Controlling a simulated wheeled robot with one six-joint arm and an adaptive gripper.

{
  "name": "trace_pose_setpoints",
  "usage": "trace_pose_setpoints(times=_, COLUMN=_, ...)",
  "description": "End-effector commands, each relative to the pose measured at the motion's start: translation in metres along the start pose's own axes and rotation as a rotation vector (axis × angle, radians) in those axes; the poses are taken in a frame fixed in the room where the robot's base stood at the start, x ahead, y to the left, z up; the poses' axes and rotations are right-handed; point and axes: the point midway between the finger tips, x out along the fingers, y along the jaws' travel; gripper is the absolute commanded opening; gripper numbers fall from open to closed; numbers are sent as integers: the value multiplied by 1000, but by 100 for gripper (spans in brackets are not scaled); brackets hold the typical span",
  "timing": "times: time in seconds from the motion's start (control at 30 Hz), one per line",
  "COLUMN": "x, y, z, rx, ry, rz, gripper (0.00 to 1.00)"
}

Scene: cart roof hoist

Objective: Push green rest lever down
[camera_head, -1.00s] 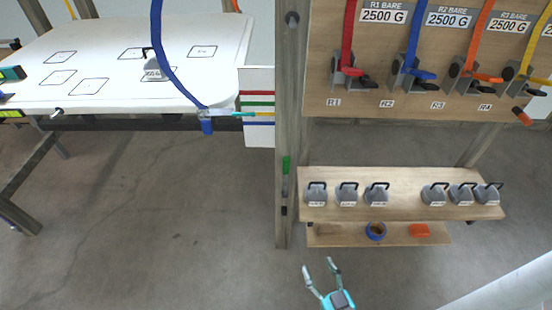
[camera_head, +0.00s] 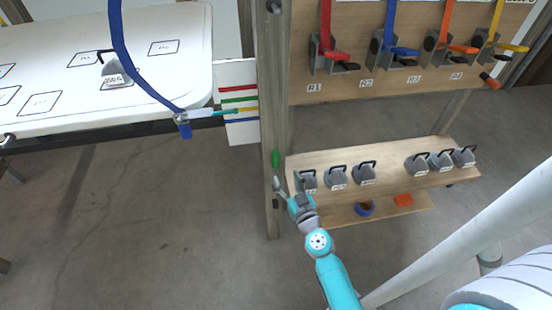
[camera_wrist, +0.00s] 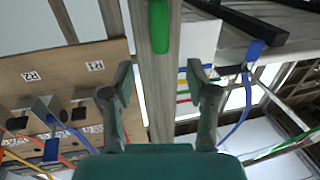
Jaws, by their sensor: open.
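The green rest lever (camera_head: 276,158) is a short green handle on the front of the grey wooden post (camera_head: 268,105). In the wrist view the lever (camera_wrist: 159,25) hangs at the top centre, beyond the fingertips and roughly in line with the gap between them. My gripper (camera_head: 288,184) is open, just below and slightly right of the lever in the head view. In the wrist view my gripper (camera_wrist: 162,80) has both fingers spread with nothing between them. I see no contact with the lever.
A wooden shelf (camera_head: 400,180) with several grey weights stands close right of my gripper. Above it a panel (camera_head: 400,85) carries red, blue, orange and yellow straps with levers. A white table (camera_head: 60,115) and a striped card (camera_head: 238,78) are left of the post.

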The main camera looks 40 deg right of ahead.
Motion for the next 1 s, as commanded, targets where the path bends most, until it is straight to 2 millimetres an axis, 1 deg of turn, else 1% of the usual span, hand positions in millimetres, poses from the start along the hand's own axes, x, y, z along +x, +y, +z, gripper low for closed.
trace_pose_setpoints(times=0.43, x=41, y=0, z=-1, rx=-1, ry=2, rz=0, gripper=58)
trace_pose_setpoints(times=0.5, x=51, y=0, z=-2, rx=-1, ry=3, rz=0, gripper=58)
trace_pose_setpoints(times=0.73, x=79, y=0, z=-1, rx=-1, ry=3, rz=0, gripper=58)
trace_pose_setpoints(times=0.9, x=90, y=0, z=-1, rx=0, ry=2, rz=0, gripper=58)
trace_pose_setpoints(times=1.0, x=92, y=0, z=0, rx=0, ry=1, rz=0, gripper=58)
